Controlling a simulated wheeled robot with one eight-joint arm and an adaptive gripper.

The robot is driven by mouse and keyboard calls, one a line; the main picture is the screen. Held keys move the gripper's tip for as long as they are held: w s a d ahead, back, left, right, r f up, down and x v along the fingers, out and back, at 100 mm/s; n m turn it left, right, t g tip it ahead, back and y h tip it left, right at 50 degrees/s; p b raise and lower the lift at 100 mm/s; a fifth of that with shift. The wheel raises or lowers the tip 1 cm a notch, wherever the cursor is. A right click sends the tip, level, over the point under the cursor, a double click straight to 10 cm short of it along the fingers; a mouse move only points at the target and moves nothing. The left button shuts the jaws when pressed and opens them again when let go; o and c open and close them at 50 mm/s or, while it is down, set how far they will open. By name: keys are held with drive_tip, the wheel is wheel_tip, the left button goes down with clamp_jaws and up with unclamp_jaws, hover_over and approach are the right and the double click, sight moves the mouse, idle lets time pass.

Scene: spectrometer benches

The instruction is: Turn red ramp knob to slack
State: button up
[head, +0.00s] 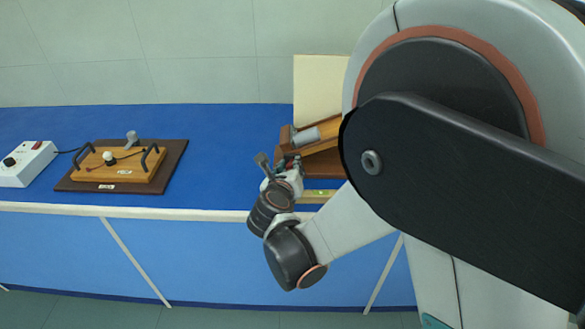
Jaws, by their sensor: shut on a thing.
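The wooden ramp (328,137) stands on the blue bench right of centre, with a grey metal cylinder (305,136) on it. Its right part is hidden behind my arm. My gripper (279,162) is at the ramp's lower left end, above the bench's front part. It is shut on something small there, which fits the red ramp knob. Only a tiny reddish patch shows between the fingers, and the knob's shape and its setting cannot be made out.
A wooden board with two dark handles (118,163) sits on a brown base at left. A white box (25,163) with a black knob and red switch is beside it. A cream panel (317,90) stands behind the ramp. The blue bench (222,150) is clear between.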

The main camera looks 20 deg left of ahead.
drive_tip(key=o, duration=1)
drive_tip(key=shift+o, duration=0.2)
drive_tip(key=shift+s, duration=0.1)
drive_tip(key=v, duration=0.7)
drive_tip(key=shift+s+r, duration=0.1)
